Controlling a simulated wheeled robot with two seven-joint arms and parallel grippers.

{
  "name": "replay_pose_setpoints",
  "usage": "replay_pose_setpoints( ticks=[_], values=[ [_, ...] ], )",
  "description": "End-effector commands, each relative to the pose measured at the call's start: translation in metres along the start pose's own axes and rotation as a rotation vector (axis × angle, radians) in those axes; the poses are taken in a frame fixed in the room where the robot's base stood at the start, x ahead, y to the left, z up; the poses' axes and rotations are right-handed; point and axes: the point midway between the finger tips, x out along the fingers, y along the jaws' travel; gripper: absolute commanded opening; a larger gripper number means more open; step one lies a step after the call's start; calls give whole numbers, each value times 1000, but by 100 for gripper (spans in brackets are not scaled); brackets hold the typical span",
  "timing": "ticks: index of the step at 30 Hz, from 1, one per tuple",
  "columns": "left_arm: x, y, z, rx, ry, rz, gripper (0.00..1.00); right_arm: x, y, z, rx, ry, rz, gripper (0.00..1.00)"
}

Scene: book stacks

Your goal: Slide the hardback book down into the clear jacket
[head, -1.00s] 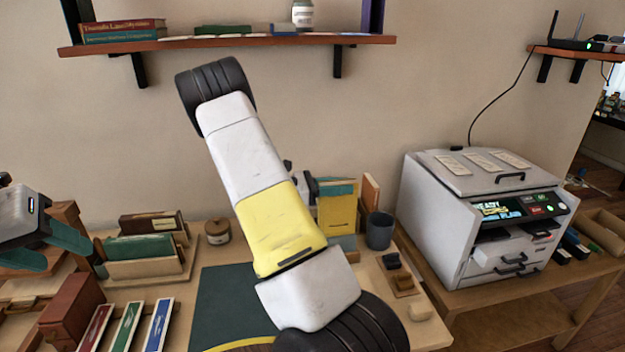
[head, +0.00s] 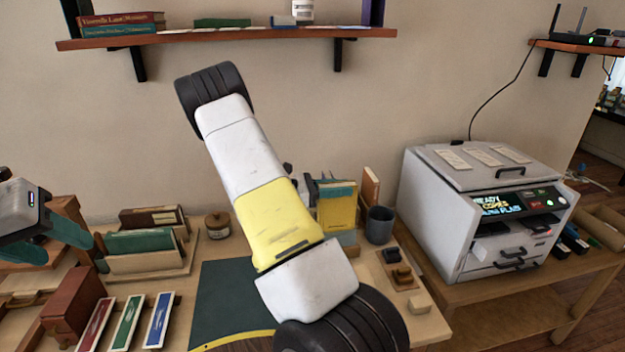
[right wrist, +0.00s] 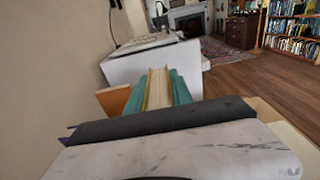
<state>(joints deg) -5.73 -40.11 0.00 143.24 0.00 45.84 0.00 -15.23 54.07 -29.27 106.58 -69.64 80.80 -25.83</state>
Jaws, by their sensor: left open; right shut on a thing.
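The hardback book (head: 337,211) is yellow and stands upright at the back of the desk, right of my right forearm. My right gripper (head: 338,188) is shut on its upper part, with a teal finger across the cover. In the right wrist view the cream page edges of the book (right wrist: 157,88) show between both teal fingers. My left gripper (head: 48,243) is open and empty at the far left.
An orange-brown book (head: 371,186) and a dark cup (head: 379,225) stand close right of the held book. A dark green mat (head: 222,305) lies mid-desk. Book racks (head: 150,267) fill the left side. A grey machine (head: 440,215) stands at right.

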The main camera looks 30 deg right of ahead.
Motion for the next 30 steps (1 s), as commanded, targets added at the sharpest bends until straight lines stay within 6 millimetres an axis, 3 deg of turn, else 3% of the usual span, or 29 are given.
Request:
replay_pose_setpoints(
  ticks=[30],
  values=[
    [0, 0, 0, 0, 0, 0, 49, 2, 0, -24, 0, -2, -1, 0]
  ],
)
